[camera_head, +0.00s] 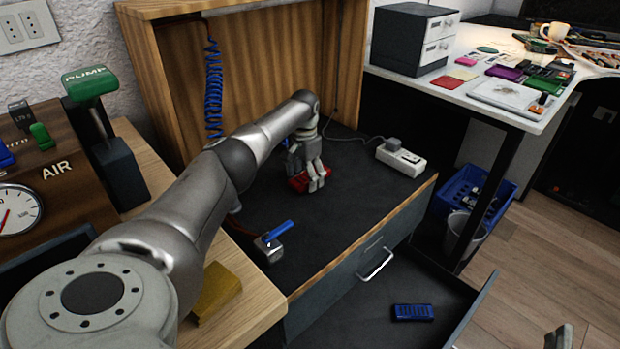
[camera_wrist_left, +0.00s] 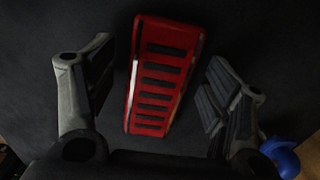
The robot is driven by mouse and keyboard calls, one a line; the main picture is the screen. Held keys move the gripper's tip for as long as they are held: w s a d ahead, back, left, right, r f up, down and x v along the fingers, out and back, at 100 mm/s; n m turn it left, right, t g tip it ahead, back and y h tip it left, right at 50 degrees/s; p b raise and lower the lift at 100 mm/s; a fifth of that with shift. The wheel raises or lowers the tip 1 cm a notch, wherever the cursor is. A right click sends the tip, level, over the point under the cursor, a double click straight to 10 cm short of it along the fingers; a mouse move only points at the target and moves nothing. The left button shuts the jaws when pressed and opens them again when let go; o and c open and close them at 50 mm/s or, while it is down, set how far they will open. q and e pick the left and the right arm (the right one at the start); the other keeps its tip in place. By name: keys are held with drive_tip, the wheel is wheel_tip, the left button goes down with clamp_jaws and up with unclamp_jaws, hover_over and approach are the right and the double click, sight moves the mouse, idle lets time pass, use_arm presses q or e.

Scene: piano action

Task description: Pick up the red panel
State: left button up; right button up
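The red panel (camera_head: 298,182) lies on the dark worktop of the wooden cabinet, partly hidden behind my left gripper (camera_head: 311,178). In the left wrist view the red panel (camera_wrist_left: 160,83) is a long plate with several dark slots. It lies between the spread fingers of my left gripper (camera_wrist_left: 160,62), with a gap on each side. The left gripper is open and right at the panel, holding nothing. A small grey piece at the lower right edge of the head view may be part of my right gripper; its fingers cannot be made out.
A blue-handled metal fitting (camera_head: 274,240) stands near the worktop's front left. A white power strip (camera_head: 401,158) lies at the right. An open drawer below holds a blue panel (camera_head: 413,312). The worktop in front of the gripper is clear.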

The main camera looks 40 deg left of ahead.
use_arm(q)
drive_tip(key=c, duration=1.1)
drive_tip(key=shift+o, duration=0.2)
drive_tip(key=shift+r, duration=0.15)
